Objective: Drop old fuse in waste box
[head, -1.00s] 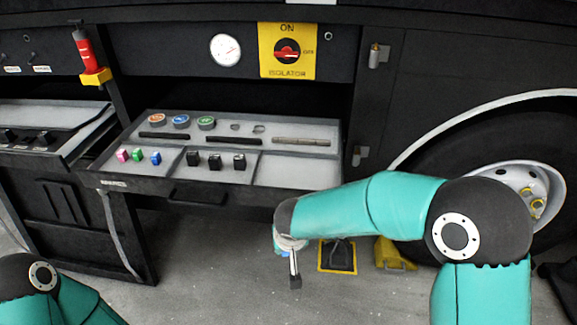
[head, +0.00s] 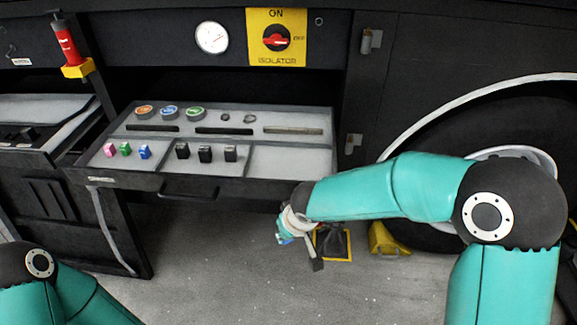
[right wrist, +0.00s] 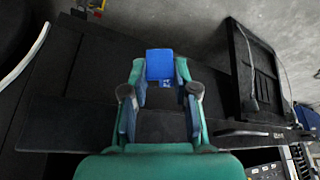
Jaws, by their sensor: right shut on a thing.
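My right gripper (right wrist: 160,90) is shut on a small blue fuse (right wrist: 160,64), which sticks out between the fingertips in the right wrist view. In the head view my right gripper (head: 283,238) hangs low in front of the drawer, above the grey floor, with a bit of blue at its tip. A black, yellow-edged item (head: 345,243) stands on the floor just right of and behind the gripper; I cannot tell for sure whether it is the waste box. My left gripper is out of view.
The open drawer (head: 292,160) holds pink, green and blue fuses (head: 144,152), black blocks (head: 205,154) and round coloured pieces. A yellow wedge (head: 385,239) is by the wheel. An isolator switch (head: 276,38) is above. The floor in front is clear.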

